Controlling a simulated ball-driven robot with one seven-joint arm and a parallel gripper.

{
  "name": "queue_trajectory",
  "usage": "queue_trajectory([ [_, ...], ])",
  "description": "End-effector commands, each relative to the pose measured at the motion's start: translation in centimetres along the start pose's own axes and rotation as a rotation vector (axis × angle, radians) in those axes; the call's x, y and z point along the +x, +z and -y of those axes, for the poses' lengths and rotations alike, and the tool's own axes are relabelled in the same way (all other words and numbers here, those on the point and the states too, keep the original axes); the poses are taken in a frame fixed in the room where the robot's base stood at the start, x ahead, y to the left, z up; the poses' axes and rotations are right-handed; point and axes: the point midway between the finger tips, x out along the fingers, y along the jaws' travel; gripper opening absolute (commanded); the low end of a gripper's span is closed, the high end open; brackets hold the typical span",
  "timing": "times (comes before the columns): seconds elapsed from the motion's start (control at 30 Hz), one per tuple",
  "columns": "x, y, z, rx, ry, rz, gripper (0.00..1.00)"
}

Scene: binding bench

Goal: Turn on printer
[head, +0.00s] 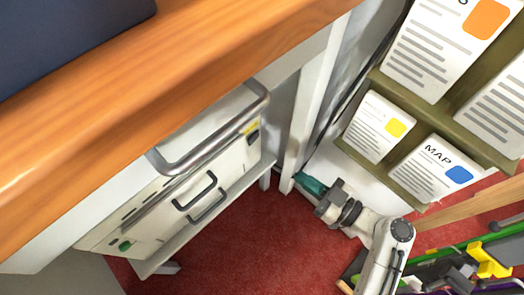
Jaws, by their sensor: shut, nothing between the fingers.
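The printer (165,210), a white box-like machine, stands on a low shelf beneath the wooden counter at the left of the tilted head view. It has dark handles, dark slots and a metal bar along its top edge. A round green button (125,246) shows near its lower left end, and a yellow label (251,127) near its upper right end. My gripper (300,178) has teal fingers and is shut and empty. It appears beside a white post, to the right of the printer and apart from the button. Whether it touches the post cannot be told.
The wooden counter (150,85) overhangs the printer, with a dark blue object (60,35) on it. The white post (308,110) stands between printer and gripper. A leaflet rack (425,118) is at the right. Clutter (480,265) lies lower right. Red carpet (255,245) is clear before the printer.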

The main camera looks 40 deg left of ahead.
Motion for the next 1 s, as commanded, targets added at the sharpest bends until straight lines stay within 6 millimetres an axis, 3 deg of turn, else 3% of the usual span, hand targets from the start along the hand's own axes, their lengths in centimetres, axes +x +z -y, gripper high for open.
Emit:
queue_trajectory([
  [0.3, 0.1, -0.1, 0.0, 0.0, 0.0, 0.0, 0.0],
  [0.47, 1.2, 0.0, 0.0, 0.0, -0.003, 0.001, 0.0],
  [1.0, 11.1, 0.1, 0.0, 0.0, -0.003, 0.001, 0.0],
])
